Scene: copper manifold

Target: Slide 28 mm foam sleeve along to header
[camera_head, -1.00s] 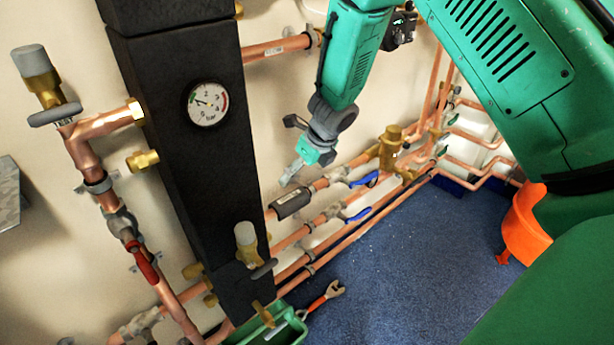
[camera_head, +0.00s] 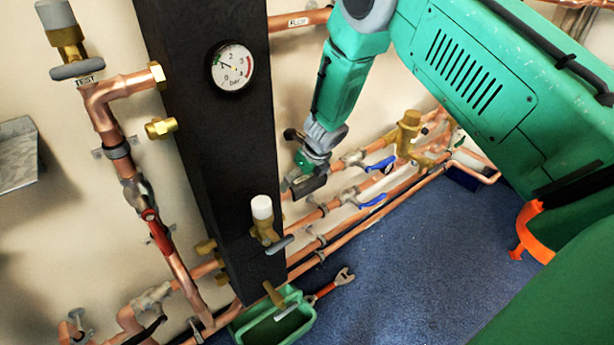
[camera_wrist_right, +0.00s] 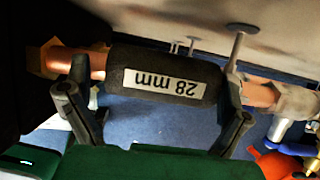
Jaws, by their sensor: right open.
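The black foam sleeve (camera_wrist_right: 160,72), with a white "28 mm" label, sits around a copper pipe in the right wrist view. Bare copper (camera_wrist_right: 97,65) shows between its left end and a brass fitting (camera_wrist_right: 50,58). My right gripper (camera_wrist_right: 155,70) is open, one finger near each end of the sleeve; contact is unclear. In the head view my right gripper (camera_head: 305,168) is at the pipe, beside the tall black header casing (camera_head: 200,130), and partly hides the sleeve (camera_head: 312,185). My left gripper is not in view.
A pressure gauge (camera_head: 232,67) is on the casing. Valves with blue levers (camera_head: 380,165) sit on the pipes to the right. A brass valve with a white cap (camera_head: 263,215) juts out in front. A green tray (camera_head: 310,318) and a wrench (camera_head: 335,283) lie below.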

